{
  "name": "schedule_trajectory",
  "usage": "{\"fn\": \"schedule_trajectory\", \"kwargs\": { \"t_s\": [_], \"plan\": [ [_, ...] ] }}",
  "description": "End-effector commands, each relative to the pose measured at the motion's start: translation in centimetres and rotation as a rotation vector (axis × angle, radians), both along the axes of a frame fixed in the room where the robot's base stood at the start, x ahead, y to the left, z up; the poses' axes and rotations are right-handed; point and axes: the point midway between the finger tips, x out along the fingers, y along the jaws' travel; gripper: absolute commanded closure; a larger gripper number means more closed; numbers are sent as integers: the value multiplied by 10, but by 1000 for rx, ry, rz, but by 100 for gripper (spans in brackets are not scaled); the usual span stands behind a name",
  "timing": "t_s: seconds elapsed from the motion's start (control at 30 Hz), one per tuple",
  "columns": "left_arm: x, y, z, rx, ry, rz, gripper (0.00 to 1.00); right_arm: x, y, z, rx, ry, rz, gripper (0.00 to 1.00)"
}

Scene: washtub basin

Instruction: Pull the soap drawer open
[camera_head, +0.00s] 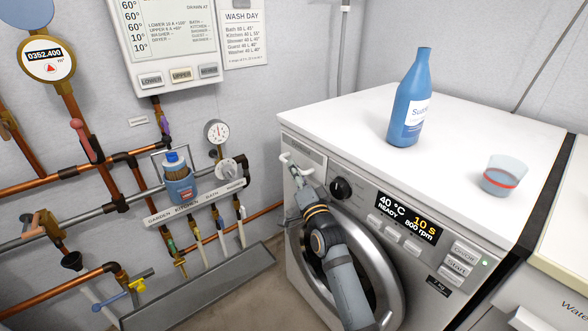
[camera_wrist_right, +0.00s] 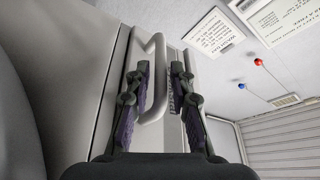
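The soap drawer (camera_head: 306,153) is at the top left of the washing machine's front, its face looking level with the panel around it. Its pale bar handle (camera_head: 285,158) also shows in the right wrist view (camera_wrist_right: 157,80). My right gripper (camera_head: 298,180) is at the handle. In the right wrist view its two dark fingers (camera_wrist_right: 161,82) stand on either side of the handle, with a gap visible between the bar and the right-hand finger. The gripper is open around the handle. My left gripper is not in view.
The washing machine (camera_head: 350,110) carries a blue bottle (camera_head: 408,105) and a clear cup with a red band (camera_head: 503,176) on top. The dial (camera_head: 341,188) is just right of my gripper; the round door is below. Copper pipes and valves (camera_head: 125,160) line the wall at left.

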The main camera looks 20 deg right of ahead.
Motion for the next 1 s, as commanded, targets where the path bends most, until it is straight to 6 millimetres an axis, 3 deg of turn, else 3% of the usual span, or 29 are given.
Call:
{"fn": "schedule_trajectory", "kwargs": {
  "t_s": [0.13,0.43,0.6,1.0],
  "plan": [
    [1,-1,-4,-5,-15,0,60,15,0,2,0,0,0,78],
    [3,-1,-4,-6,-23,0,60,18,0,3,0,1,0,78],
    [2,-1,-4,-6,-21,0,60,18,0,3,0,1,0,99],
    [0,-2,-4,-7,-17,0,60,18,0,3,0,2,0,100]
  ]
}}
